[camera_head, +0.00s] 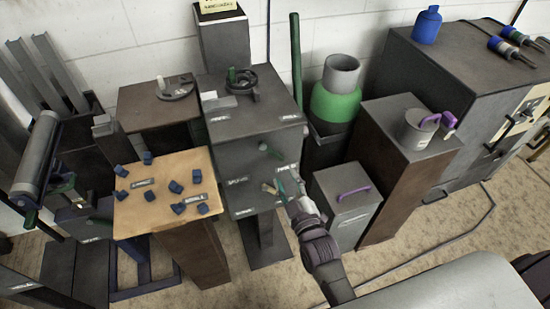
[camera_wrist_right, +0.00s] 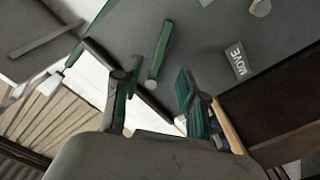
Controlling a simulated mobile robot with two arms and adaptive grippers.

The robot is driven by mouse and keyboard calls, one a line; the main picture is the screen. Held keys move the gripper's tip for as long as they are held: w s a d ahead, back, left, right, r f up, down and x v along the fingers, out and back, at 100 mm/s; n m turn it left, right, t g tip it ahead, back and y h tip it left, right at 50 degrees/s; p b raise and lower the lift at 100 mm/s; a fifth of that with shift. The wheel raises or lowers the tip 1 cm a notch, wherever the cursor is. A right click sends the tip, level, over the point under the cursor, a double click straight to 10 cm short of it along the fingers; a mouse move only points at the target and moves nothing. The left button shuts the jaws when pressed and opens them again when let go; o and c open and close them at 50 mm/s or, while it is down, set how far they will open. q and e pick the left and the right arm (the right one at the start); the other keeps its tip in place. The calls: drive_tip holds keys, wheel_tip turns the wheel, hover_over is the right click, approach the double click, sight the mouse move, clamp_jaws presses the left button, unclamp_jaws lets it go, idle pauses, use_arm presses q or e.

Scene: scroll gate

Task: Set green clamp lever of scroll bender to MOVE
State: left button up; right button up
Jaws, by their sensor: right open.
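The scroll bender (camera_head: 243,84), a dark spiral form, sits on top of a grey cabinet (camera_head: 257,120). A MOVE label (camera_wrist_right: 238,60) lies to the right of that lever. My left gripper is not in view.
A tan-topped stand (camera_head: 160,214) with several blue pieces is at the left. A grey box with a purple handle (camera_head: 354,194) stands close to the right of my right gripper. A green cylinder (camera_head: 336,101) stands behind.

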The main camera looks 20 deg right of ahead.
sight(275, 156)
drive_tip(key=w, duration=0.8)
drive_tip(key=shift+w+a+f, duration=0.1)
drive_tip(key=shift+w+a, duration=0.1)
drive_tip(key=shift+w, duration=0.2)
clamp_jaws()
